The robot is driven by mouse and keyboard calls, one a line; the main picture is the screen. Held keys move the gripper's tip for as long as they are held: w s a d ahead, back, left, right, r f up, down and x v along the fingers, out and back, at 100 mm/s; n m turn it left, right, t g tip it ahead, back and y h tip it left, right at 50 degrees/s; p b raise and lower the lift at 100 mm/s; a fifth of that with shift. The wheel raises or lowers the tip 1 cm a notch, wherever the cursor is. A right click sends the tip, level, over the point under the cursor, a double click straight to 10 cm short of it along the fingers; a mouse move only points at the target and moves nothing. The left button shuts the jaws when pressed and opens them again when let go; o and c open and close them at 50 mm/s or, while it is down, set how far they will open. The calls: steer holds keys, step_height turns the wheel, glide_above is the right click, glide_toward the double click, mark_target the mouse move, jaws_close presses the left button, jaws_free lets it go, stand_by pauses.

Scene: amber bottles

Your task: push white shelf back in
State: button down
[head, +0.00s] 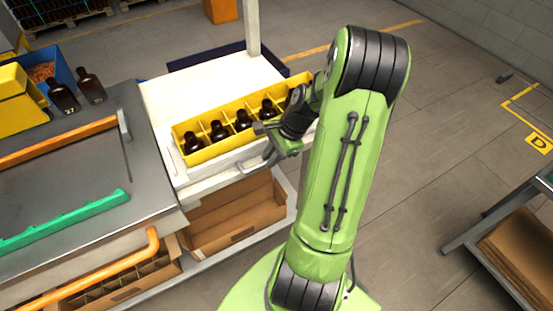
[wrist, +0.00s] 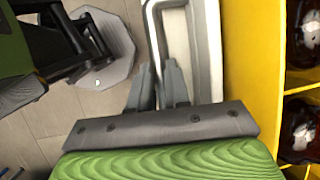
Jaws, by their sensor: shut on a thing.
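The white shelf (head: 165,97) is pulled out from the workstation. A yellow divided crate (head: 180,152) stands on it with several dark amber bottles (head: 219,131) in its compartments. My gripper (head: 275,150) is at the shelf's front edge, partly hidden by my wrist and arm. In the wrist view my gripper (wrist: 158,68) has its two fingers on either side of the grey shelf handle (wrist: 152,22), shut on it. The crate's yellow wall (wrist: 236,60) runs close beside the handle there.
Cardboard boxes (head: 235,212) sit on a lower shelf beneath. A grey table (head: 480,230) stands at the right. Floor between is clear.

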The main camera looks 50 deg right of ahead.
steer(key=shift+w+d+r, duration=0.1)
steer(key=shift+w+r, duration=0.05)
steer(key=shift+w, duration=0.1)
steer(key=c, duration=1.1)
jaws_free()
steer(key=p+v, duration=0.4)
steer(key=v, duration=1.1)
steer(key=shift+r, duration=0.25)
steer(key=shift+s+d, duration=0.1)
